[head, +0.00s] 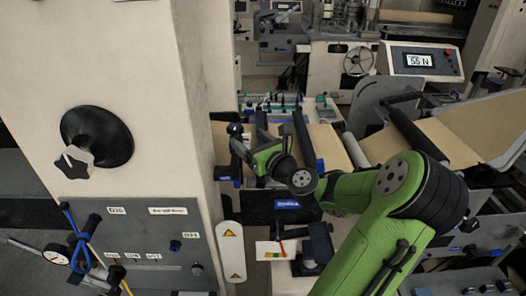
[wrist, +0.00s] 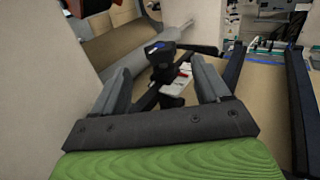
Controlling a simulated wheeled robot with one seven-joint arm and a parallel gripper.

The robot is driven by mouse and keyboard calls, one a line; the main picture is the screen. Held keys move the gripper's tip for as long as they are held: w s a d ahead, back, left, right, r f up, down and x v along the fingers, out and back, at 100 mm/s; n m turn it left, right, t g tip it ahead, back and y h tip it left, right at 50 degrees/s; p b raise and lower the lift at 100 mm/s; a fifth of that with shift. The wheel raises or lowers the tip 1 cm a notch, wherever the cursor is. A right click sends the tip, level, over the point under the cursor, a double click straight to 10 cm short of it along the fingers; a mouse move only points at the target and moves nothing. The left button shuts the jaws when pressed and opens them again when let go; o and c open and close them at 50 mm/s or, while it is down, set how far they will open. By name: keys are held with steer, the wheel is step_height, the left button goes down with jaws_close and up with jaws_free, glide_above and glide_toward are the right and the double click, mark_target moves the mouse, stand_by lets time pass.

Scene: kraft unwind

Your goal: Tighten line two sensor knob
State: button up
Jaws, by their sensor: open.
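My gripper (wrist: 160,78) is open and empty in the wrist view, one dark grey finger on each side. A black post with a dark knob-like top (wrist: 160,48), tinged blue, shows between the fingers and ahead of them; it looks apart from both. I cannot read any line number on it. In the head view my gripper (head: 239,143) is small, at the end of the green arm near the pale column. A small dark knob-like part (head: 235,129) shows at its tip; contact there cannot be told.
The pale column (head: 130,60) carries a large black round mount with a star handle (head: 75,161). A grey panel (head: 130,235) with tools stands below. Rollers (head: 306,140) and brown paper web (head: 450,140) lie to the right. A display (head: 418,60) reads 55 N.

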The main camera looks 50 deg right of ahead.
steer(key=v, duration=0.6)
steer(key=shift+s, duration=0.4)
